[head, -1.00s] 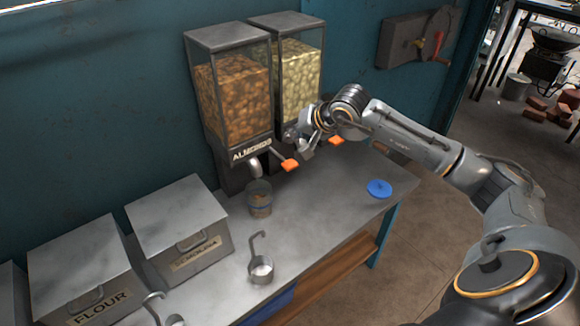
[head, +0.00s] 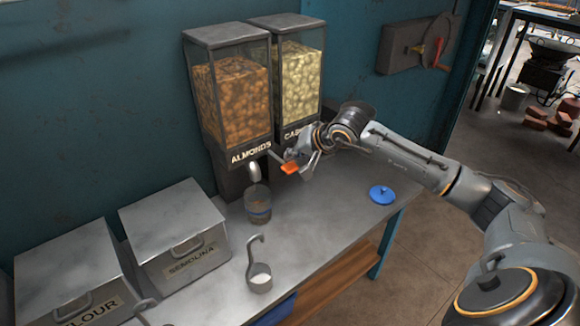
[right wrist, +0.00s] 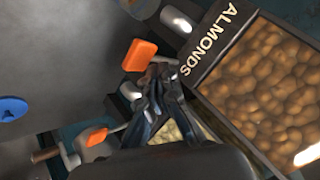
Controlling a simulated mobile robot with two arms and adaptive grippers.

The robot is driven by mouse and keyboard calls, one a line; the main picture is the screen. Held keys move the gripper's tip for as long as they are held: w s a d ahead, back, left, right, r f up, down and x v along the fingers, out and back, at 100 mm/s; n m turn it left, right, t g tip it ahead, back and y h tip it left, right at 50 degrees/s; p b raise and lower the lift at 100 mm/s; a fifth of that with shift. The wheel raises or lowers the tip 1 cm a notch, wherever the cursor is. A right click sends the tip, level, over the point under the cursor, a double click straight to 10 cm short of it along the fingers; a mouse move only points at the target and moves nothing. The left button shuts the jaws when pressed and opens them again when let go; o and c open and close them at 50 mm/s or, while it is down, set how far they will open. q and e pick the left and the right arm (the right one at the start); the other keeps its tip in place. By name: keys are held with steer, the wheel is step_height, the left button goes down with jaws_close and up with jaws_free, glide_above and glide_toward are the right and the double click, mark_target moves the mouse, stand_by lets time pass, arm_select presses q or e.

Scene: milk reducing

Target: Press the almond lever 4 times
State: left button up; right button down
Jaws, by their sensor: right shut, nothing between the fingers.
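The almond dispenser (head: 232,100) stands at the back of the bench, filled with brown almonds and labelled ALMONDS. Its orange lever (head: 289,168) sticks out to the right of the spout and also shows in the right wrist view (right wrist: 139,55). A glass jar (head: 258,204) stands under the spout with some brown content in it. My right gripper (head: 303,170) is shut and empty, right beside the almond lever; I cannot tell whether it touches it. In the right wrist view its fingertips (right wrist: 150,85) lie just below the lever. My left gripper is not in view.
A second dispenser (head: 298,85) with pale nuts stands to the right; its orange lever (right wrist: 96,137) shows in the right wrist view. A blue lid (head: 381,194), a ladle (head: 259,278), a semolina bin (head: 180,240) and a flour bin (head: 75,280) are on the bench.

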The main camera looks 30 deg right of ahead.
mark_target(291, 167)
stand_by(0.8)
steer(key=shift+f+b, duration=0.4)
steer(key=shift+b, duration=0.25)
steer(key=shift+f+b, duration=1.4)
steer(key=shift+b, duration=0.15)
stand_by(1.1)
steer(key=shift+r, duration=0.1)
steer(key=shift+r+p, duration=0.75)
steer(key=shift+r, duration=0.95)
steer(key=shift+r, duration=0.1)
